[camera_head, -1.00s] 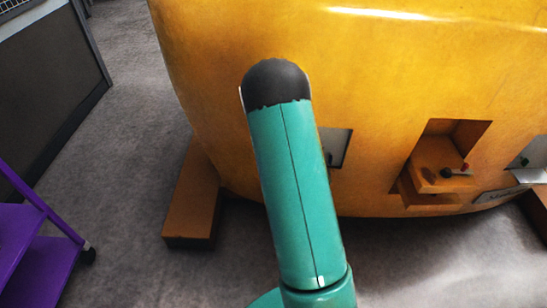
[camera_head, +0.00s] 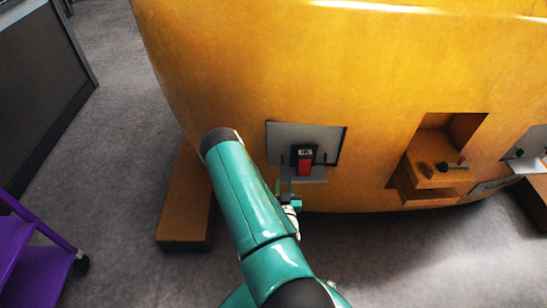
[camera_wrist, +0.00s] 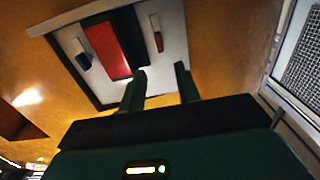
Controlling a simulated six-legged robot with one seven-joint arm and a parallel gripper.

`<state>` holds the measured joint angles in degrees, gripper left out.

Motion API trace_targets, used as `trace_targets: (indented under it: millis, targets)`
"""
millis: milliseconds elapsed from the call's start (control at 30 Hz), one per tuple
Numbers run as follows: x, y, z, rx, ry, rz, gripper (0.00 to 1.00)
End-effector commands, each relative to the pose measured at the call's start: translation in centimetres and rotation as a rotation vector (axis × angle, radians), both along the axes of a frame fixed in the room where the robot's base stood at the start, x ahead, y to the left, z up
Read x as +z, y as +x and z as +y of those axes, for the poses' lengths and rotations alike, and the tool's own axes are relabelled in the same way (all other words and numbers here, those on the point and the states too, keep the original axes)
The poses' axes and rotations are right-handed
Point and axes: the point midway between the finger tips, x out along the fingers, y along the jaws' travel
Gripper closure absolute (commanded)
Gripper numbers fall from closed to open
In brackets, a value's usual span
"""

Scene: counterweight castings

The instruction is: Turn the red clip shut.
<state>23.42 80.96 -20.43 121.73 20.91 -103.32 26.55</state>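A narrow upright red piece (camera_wrist: 157,36), which looks like the red clip, sits on a pale plate in the wrist view, right of a larger red block (camera_wrist: 107,48). A dark blue piece (camera_wrist: 83,58) sits on the block's other side. The gripper also shows in the head view (camera_head: 288,197).
The large yellow casting (camera_head: 230,80) fills the back. To the right, another recess has a small red-tipped lever (camera_head: 461,162). An orange-brown block (camera_head: 185,205) stands on the floor at left. A purple cart (camera_head: 35,265) is at lower left.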

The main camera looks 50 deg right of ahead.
Motion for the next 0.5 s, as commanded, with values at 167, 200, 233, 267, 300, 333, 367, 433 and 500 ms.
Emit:
trace_targets:
  millis: [167,200,233,267,300,333,367,433,500]
  targets:
    - [0.1,0.6,-1.3,-0.006,-0.003,-0.004,0.67]
    - [0.1,0.9,-1.8,-0.006,-0.003,-0.004,0.67]
    - [0.1,1.3,-2.2,-0.006,-0.003,-0.005,0.67]
    - [0.1,1.6,-2.6,-0.006,-0.002,-0.005,0.67]
    - [0.1,2.1,-3.2,-0.006,-0.002,-0.006,0.67]
    - [0.1,2.6,-3.7,-0.006,-0.002,-0.006,0.67]
    - [0.1,3.0,-4.1,-0.006,-0.002,-0.006,0.67]
    - [0.1,3.9,-5.2,-0.007,-0.003,-0.005,0.67]
    - [0.1,4.9,-6.2,-0.006,-0.002,-0.005,0.67]
